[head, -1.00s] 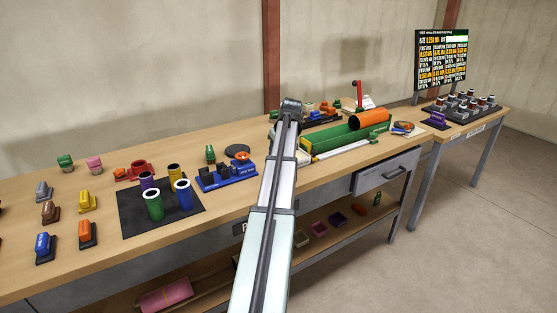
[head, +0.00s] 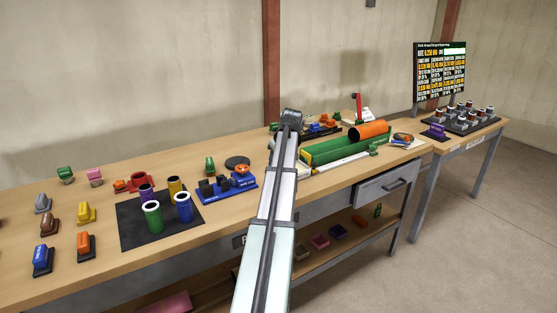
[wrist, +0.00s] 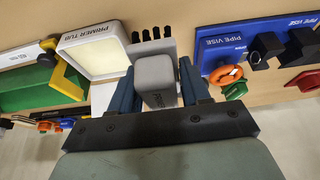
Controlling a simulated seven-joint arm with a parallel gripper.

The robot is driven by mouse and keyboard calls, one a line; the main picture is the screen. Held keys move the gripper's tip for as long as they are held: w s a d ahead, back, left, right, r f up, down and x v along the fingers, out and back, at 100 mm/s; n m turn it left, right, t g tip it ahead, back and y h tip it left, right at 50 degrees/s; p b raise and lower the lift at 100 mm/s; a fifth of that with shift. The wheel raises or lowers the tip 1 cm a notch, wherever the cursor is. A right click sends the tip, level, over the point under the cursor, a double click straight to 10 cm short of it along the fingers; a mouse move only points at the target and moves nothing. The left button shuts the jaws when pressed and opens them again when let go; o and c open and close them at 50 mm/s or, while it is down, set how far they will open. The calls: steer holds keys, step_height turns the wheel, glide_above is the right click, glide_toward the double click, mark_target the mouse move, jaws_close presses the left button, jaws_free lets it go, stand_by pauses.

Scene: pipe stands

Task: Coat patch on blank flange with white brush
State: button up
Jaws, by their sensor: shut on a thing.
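In the wrist view my gripper (wrist: 158,70) is shut on a pale grey-white block-shaped handle (wrist: 155,92) with lettering on it, between its two blue fingers. A light head with a row of black bristles (wrist: 151,34) lies in line beyond it, so I take it to be the white brush. A white primer tub (wrist: 92,52) with a cream inside is just left of the brush. In the head view my arm hides the gripper and brush. A dark round disc (head: 237,162) lies on the bench; I cannot tell whether it is the blank flange. No patch is discernible.
A blue pipe vise (head: 228,187) stands left of my arm and also shows in the wrist view (wrist: 228,42). A black mat (head: 135,232) holds several upright pipes. The drawer (head: 387,186) is partly open.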

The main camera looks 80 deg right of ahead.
steer(key=shift+f, duration=4.5)
steer(key=o, duration=1)
steer(key=shift+c, duration=0.3)
steer(key=c, duration=1.2)
steer(key=shift+r, duration=0.15)
steer(key=shift+r, duration=3.95)
